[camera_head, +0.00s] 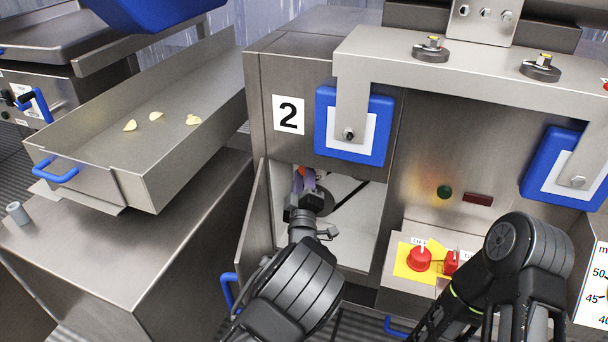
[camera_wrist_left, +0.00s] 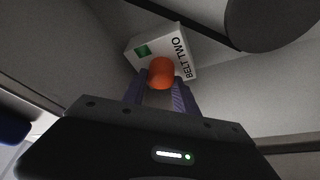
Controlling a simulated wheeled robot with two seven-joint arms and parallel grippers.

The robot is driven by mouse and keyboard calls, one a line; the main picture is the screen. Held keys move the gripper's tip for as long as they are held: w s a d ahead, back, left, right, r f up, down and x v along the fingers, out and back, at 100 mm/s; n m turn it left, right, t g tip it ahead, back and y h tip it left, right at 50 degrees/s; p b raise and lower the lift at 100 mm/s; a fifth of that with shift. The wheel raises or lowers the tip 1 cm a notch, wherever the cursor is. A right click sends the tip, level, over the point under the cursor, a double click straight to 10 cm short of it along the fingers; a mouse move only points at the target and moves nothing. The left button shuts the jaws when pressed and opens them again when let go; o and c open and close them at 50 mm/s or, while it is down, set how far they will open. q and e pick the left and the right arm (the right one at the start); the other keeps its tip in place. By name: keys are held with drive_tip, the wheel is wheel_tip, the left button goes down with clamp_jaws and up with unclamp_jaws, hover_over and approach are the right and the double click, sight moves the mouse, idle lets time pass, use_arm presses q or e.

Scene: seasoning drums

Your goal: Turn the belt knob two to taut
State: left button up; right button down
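The belt two knob (camera_wrist_left: 161,73) is orange. It sits on a white box (camera_wrist_left: 143,50) marked "BELT TWO" with a green patch. In the head view a bit of orange shows inside the open cabinet under the "2" sign (camera_head: 289,115). My left gripper (camera_wrist_left: 160,88) reaches into this cabinet, and it also shows in the head view (camera_head: 304,180). Its two purple fingers lie on either side of the knob, with the tips close to it. Whether they touch the knob cannot be told. My right arm shows at lower right, but its gripper is out of view.
The cabinet door (camera_head: 254,225) stands open left of my left arm. A dark round part (camera_wrist_left: 275,22) is near the box. A red stop button (camera_head: 419,259) on a yellow plate lies to the right. A steel tray (camera_head: 165,165) holds several pale chips.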

use_arm(q)
clamp_jaws()
drive_tip(key=shift+m, duration=0.4)
drive_tip(key=shift+f+m+t+h+p, duration=0.2)
drive_tip(key=shift+m+h, duration=0.5)
drive_tip(key=shift+m, duration=0.75)
drive_tip(key=shift+r+m+t+h+p, duration=0.15)
drive_tip(key=shift+m+h+p, duration=0.4)
drive_tip(key=shift+m, duration=0.85)
drive_tip(key=shift+f+m+t+h+p, duration=0.15)
drive_tip(key=shift+m+h, duration=0.7)
drive_tip(key=shift+m, duration=0.6)
drive_tip(key=shift+r, duration=0.15)
drive_tip(key=o, duration=0.6)
unclamp_jaws()
